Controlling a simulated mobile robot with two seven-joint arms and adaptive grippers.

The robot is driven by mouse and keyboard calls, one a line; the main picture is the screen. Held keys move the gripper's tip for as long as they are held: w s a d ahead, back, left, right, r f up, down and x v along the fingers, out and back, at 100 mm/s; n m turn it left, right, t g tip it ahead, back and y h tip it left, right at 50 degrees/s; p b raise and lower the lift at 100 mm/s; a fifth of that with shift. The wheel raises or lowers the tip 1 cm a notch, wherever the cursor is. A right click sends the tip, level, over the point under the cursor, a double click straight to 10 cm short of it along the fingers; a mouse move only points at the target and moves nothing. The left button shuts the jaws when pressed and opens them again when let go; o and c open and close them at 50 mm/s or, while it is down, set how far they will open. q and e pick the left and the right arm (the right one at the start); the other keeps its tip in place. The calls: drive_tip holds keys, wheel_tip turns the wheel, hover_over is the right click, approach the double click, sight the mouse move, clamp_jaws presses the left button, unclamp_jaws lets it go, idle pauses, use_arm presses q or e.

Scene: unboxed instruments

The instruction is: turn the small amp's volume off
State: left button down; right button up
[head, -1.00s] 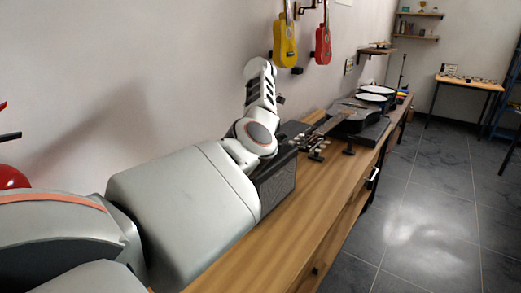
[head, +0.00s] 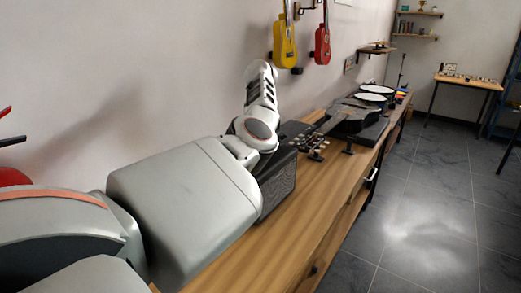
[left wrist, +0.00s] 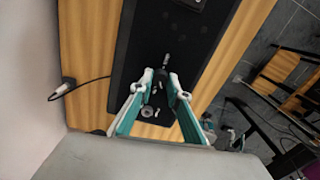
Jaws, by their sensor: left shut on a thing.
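The small amp (head: 279,182) is a dark box with a grille front on the wooden bench, partly hidden by my left arm in the head view. In the left wrist view, its black top (left wrist: 190,45) fills the middle. My left gripper (left wrist: 160,75) has teal fingers with pale tips, and they close on a small dark knob (left wrist: 161,72) on the amp's top. Small silvery parts show beyond and between the fingers. The knob's marking is too small to read. In the head view, my left gripper is hidden behind my wrist. My right gripper is not in view.
Drums (head: 375,91) stand farther back. A yellow ukulele (head: 285,48) and a red one (head: 323,46) hang on the wall. A black cable (left wrist: 80,85) lies beside the amp.

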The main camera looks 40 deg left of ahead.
use_arm(q)
drive_tip(key=n, duration=0.6)
drive_tip(key=shift+n+b, duration=0.3)
drive_tip(key=n+b, duration=0.1)
drive_tip(key=n, duration=0.4)
drive_tip(key=shift+n, duration=0.4)
drive_tip(key=c, duration=1.9)
unclamp_jaws()
wheel_tip(320, 180, up, 12)
